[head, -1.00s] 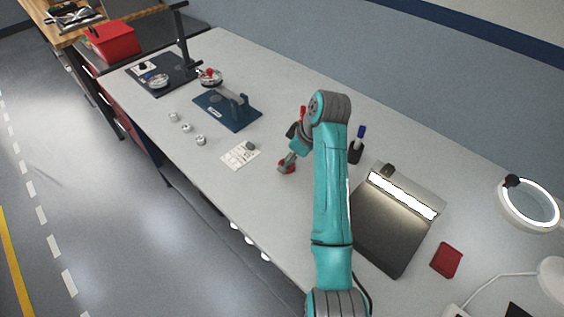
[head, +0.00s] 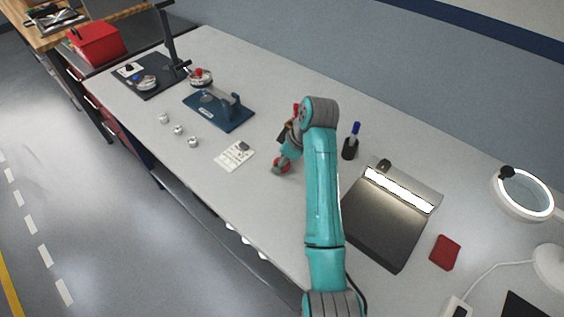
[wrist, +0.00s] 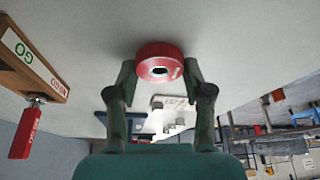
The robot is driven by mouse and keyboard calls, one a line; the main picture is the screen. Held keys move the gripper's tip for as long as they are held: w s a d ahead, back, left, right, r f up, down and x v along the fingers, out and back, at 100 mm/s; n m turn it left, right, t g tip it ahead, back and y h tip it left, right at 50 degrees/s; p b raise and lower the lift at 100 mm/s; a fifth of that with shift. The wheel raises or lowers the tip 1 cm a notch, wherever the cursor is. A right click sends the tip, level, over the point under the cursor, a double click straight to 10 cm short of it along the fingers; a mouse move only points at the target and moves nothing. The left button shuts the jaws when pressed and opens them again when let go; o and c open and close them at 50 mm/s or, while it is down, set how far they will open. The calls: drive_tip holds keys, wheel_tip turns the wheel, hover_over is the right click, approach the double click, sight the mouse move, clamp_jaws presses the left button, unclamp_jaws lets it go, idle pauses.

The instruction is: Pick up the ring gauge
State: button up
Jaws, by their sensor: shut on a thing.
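The ring gauge is a red, knurled ring with a dark hole in its middle. In the wrist view the ring gauge (wrist: 153,51) sits between my two fingertips, its hole facing the camera. My gripper (wrist: 158,74) is shut on it from both sides. In the head view my gripper (head: 283,164) is at the middle of the bench, with a little red of the ring gauge (head: 287,168) showing. The fingers hide part of the ring there. I cannot tell whether the ring touches the bench top.
A printed white card (head: 234,156) lies left of my gripper, with small metal parts (head: 178,130) beyond it. A blue fixture (head: 218,108) stands farther back. A pen cup (head: 350,149) and dark lit panel (head: 385,228) are to the right.

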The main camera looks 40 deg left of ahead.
wheel_tip(320, 180, up, 10)
idle(0.5)
idle(0.8)
